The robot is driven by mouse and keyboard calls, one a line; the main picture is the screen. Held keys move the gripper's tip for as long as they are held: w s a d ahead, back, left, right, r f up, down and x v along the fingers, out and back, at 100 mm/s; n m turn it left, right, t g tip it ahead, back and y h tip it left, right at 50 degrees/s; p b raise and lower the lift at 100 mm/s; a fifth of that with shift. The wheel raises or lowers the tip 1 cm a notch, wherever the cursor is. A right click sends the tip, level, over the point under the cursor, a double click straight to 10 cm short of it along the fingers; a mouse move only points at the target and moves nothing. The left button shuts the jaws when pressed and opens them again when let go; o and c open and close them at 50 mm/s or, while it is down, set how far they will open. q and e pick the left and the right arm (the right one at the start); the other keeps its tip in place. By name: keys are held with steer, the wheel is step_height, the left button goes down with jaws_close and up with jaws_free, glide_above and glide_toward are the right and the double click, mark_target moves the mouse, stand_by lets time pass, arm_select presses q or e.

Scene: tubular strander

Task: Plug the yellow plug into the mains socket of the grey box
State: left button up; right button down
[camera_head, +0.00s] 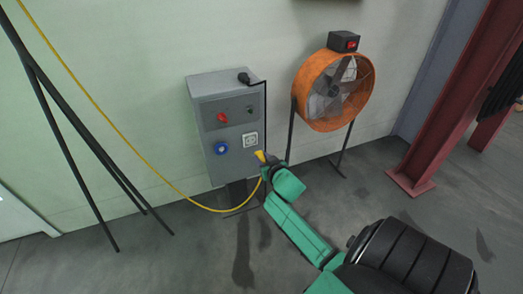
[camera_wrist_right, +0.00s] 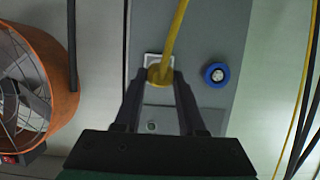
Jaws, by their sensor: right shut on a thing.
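The grey box (camera_head: 212,110) stands against the wall. Its white mains socket (camera_head: 250,140) is on the front panel, right of a round blue socket (camera_head: 221,148). My right gripper (camera_head: 263,160) is shut on the yellow plug (camera_head: 260,155), just below and right of the white socket in the head view. In the right wrist view the yellow plug (camera_wrist_right: 158,76) sits between my fingertips and covers part of the white socket (camera_wrist_right: 152,58). Whether plug and socket touch is hidden. The blue socket (camera_wrist_right: 216,75) is to the right there. My left gripper is not in view.
A yellow cable (camera_head: 120,130) hangs from the upper left down to the plug. A black plug (camera_head: 244,78) with a black cord lies on the box top. An orange fan (camera_head: 333,90) stands right of the box. Black stand legs (camera_head: 75,130) are at left, a red steel post (camera_head: 450,100) at right.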

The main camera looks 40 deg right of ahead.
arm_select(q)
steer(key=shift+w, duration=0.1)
arm_select(e)
steer(key=shift+r, duration=0.1)
steer(key=shift+w, duration=0.25)
steer(key=w, duration=0.1)
steer(key=w+d, duration=0.1)
steer(key=w, duration=0.2)
steer(key=shift+d+b, duration=0.25)
steer(key=shift+b, duration=0.05)
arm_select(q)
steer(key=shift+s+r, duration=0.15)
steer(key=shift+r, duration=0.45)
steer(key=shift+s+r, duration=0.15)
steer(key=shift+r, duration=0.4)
arm_select(e)
steer(key=shift+w+d, duration=0.25)
steer(key=shift+w, duration=0.35)
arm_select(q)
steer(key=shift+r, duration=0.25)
